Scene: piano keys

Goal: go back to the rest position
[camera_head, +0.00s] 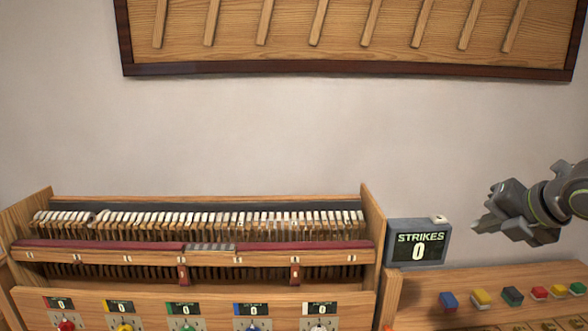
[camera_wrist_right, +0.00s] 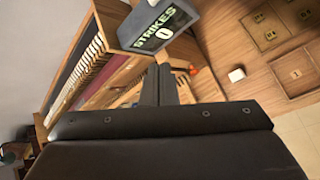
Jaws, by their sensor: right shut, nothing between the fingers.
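My right gripper (camera_head: 486,228) is at the right of the head view, in the air above the shelf with coloured blocks. Its fingers point left towards the strikes display (camera_head: 418,243), and they are apart from it. The fingers (camera_wrist_right: 165,80) are shut and empty in the right wrist view, just below the display (camera_wrist_right: 158,27) in that picture. The piano-like case (camera_head: 200,257) stands left of the display, with a row of hammers and a dark red rail. My left gripper is not in view.
A wooden shelf (camera_head: 420,290) at the lower right carries several coloured blocks. Numbered panels with coloured knobs line the case front. A framed wooden board (camera_head: 340,63) hangs on the wall above. The air between board and case is free.

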